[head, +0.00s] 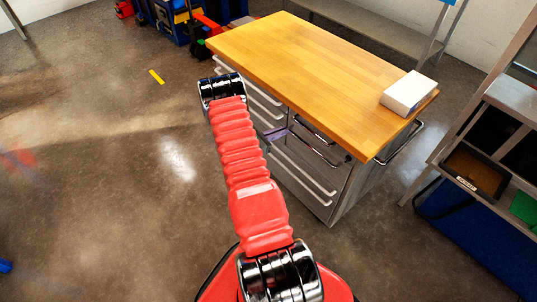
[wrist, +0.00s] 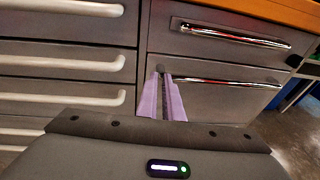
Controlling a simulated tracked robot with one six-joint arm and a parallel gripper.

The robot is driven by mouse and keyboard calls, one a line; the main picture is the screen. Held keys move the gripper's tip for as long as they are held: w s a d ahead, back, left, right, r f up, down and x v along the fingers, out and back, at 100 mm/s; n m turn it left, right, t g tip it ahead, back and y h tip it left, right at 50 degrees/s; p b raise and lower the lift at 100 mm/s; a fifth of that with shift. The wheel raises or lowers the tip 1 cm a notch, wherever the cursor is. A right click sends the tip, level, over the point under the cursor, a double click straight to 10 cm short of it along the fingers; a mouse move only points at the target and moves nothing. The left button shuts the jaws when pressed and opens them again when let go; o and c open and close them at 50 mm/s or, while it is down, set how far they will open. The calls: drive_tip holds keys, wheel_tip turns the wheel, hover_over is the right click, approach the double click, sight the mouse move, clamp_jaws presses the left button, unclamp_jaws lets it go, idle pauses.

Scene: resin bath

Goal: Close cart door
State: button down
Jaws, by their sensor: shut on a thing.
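The cart has a wooden top (head: 300,70) and a grey metal body. Its front carries a lower door with a chrome bar handle (wrist: 225,82), below a panel with another chrome handle (wrist: 235,35). My gripper (wrist: 163,74) has lavender fingers, shut at the left end of the lower chrome handle, by a dark end mount. The fingers hide that end of the handle. In the head view my red-sleeved arm reaches to the cart front and covers part of it. I cannot tell how far the door stands open.
Drawers with white handles (wrist: 75,55) stand left of the door. A white box (head: 408,93) lies on the cart top at the right. A grey shelf unit (head: 500,125) with bins stands to the right. The floor (head: 110,170) to the left is clear.

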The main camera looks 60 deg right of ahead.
drive_tip(key=w+v, duration=0.1)
drive_tip(key=v, duration=1.3)
drive_tip(key=shift+d, duration=0.3)
drive_tip(key=shift+w, duration=0.1)
drive_tip(key=s+a+m+g+y, duration=0.3)
drive_tip(key=s+a+m+y, duration=0.25)
drive_tip(key=s+a, duration=0.25)
drive_tip(key=s+a+r+m+t+y, duration=0.1)
drive_tip(key=a+r+m+t+y, duration=0.3)
drive_tip(key=a+r, duration=1.4)
drive_tip(key=s+a+r+m+t+y, duration=0.1)
drive_tip(key=a+r+m+t+y, duration=0.3)
drive_tip(key=a+r+t, duration=0.6)
drive_tip(key=a+r+y, duration=0.1)
drive_tip(key=a+r, duration=0.8)
drive_tip(key=r, duration=0.1)
drive_tip(key=shift+a+t, duration=0.3)
drive_tip(key=shift+t, duration=0.1)
